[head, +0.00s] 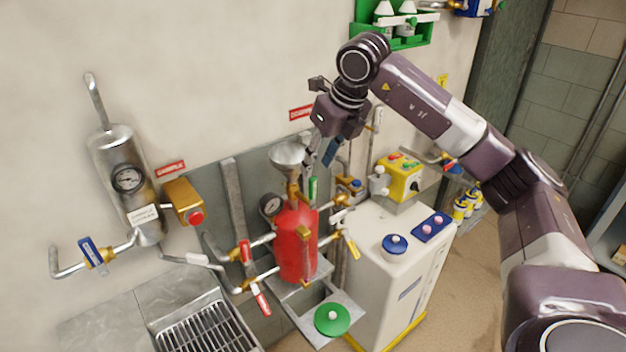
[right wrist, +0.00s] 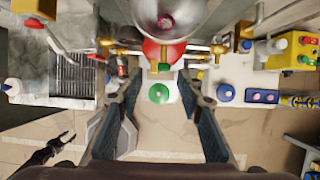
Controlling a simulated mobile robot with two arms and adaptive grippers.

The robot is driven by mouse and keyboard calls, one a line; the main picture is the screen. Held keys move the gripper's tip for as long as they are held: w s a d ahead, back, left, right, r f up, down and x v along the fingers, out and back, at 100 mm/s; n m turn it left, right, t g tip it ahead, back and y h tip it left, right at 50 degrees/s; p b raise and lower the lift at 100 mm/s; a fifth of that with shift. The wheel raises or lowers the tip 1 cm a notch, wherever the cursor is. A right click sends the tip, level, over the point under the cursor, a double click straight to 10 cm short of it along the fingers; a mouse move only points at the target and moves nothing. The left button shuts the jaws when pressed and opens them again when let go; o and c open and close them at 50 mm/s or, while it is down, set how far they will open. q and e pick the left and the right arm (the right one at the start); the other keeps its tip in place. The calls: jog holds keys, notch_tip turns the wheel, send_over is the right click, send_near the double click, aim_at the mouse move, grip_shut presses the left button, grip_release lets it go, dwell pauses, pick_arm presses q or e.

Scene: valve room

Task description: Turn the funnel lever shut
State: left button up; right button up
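The grey metal funnel (head: 286,153) stands on top of a red tank (head: 296,245). Just below and right of it is a small upright green lever (head: 313,188), which I take as the funnel lever. In the right wrist view the funnel (right wrist: 170,14) is at the top, with the red tank (right wrist: 160,50) under it. My right gripper (head: 319,162) is beside the funnel, above the green lever in the picture. In the wrist view its fingers (right wrist: 160,78) are spread, with nothing between them. A dark shape at lower left there may be my left gripper (right wrist: 60,142); its fingers are unclear.
Red-handled valves (head: 246,252) and a yellow-handled valve (head: 351,244) flank the tank. A green disc (head: 332,319) sits on the plate below. A white cabinet (head: 390,260) with a yellow control box (head: 400,177) stands right. A silver cylinder (head: 120,175) hangs left above a grated sink (head: 205,325).

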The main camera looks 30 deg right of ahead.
aim_at(314, 178)
jog(key=x, duration=0.2)
jog(key=p+x, duration=0.1)
jog(key=x, duration=0.1)
jog(key=p+x, duration=0.1)
jog(key=x, duration=0.1)
jog(key=shift+d+f, duration=0.15)
jog(key=shift+d, duration=0.2)
jog(key=shift+w+f, duration=0.3)
jog(key=shift+f, duration=0.35)
grip_shut()
